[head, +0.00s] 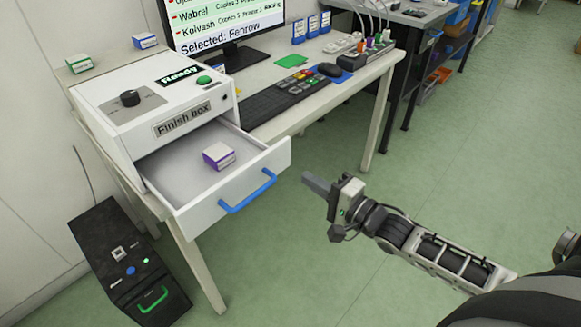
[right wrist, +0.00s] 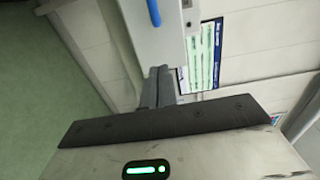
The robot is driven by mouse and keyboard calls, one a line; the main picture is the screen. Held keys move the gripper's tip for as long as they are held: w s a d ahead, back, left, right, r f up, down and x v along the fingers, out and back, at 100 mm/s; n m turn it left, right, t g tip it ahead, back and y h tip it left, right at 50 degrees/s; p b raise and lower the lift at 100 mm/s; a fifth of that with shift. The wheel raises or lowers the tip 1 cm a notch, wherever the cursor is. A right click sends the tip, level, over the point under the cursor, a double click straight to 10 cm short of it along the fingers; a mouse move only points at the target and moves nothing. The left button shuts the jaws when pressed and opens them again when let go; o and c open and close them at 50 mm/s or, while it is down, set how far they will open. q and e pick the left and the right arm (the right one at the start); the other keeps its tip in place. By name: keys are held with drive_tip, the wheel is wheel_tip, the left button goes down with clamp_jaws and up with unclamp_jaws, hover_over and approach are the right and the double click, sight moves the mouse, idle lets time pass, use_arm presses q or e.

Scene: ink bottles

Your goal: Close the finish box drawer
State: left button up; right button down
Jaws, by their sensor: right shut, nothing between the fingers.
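The white finish box (head: 165,100) sits on the table's left part, its name label on the front. Its drawer (head: 210,214) is pulled out, with a blue handle (head: 248,192) on its front. A small white and purple box (head: 219,155) lies inside. My right gripper (head: 308,181) is shut and empty, just right of the drawer front, with a small gap in the head view. In the right wrist view the shut fingers (right wrist: 158,75) point toward the drawer front (right wrist: 180,35) and handle (right wrist: 153,12); contact cannot be told. My left gripper is not in view.
A black unit (head: 115,260) with a green handle stands on the floor below. The green floor (head: 330,260) around my right arm is clear.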

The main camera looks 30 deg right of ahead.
sight(279, 161)
drive_tip(key=x, duration=0.7)
